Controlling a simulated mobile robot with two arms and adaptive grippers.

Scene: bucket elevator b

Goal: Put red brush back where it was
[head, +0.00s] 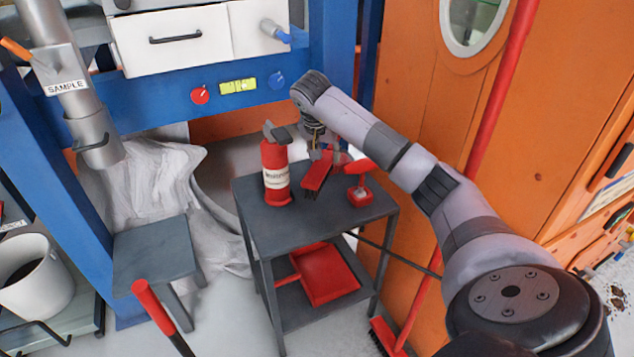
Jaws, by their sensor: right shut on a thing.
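The red brush (317,172) is at the top of the dark grey cart (290,226), with its dark bristles facing down and left. I cannot tell whether the bristles touch the cart top. My right gripper (321,152) comes down from above and is shut on the brush near its upper end. The fingers are small and partly hidden by my own wrist. My left gripper is not in view.
A red labelled bottle (275,172) stands left of the brush. A red-topped item (360,191) stands right of it. A red dustpan (327,274) lies on the lower shelf. A grey stool (155,250) stands left. The cart top's front is clear.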

